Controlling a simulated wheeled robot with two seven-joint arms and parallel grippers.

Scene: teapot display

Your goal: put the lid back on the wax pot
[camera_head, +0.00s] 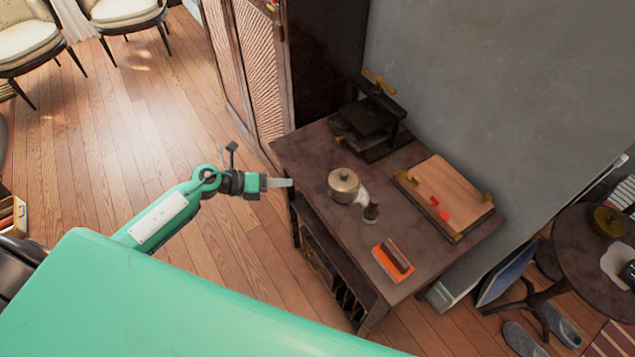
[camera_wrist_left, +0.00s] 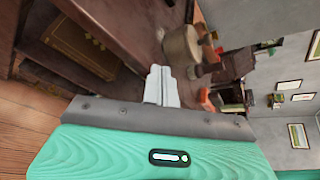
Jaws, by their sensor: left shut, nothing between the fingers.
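The wax pot (camera_head: 343,186) is a round, pale metal pot standing on the dark table. A lid with a small knob (camera_head: 343,174) appears to sit on its top in the head view. In the left wrist view the pot (camera_wrist_left: 181,46) shows as a beige cylinder beyond the fingertips. My left gripper (camera_head: 280,182) is shut and empty, just off the table's left edge, left of the pot and apart from it. Its closed fingers show in the left wrist view (camera_wrist_left: 161,86). My right gripper is not in view.
The dark table (camera_head: 318,222) also holds a black press (camera_head: 370,125), a wooden board (camera_head: 450,190), a small dark stamp-like item (camera_head: 371,211) and an orange pad (camera_head: 385,263) with a brown block. A grey wall stands behind. Floor left of the table is clear.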

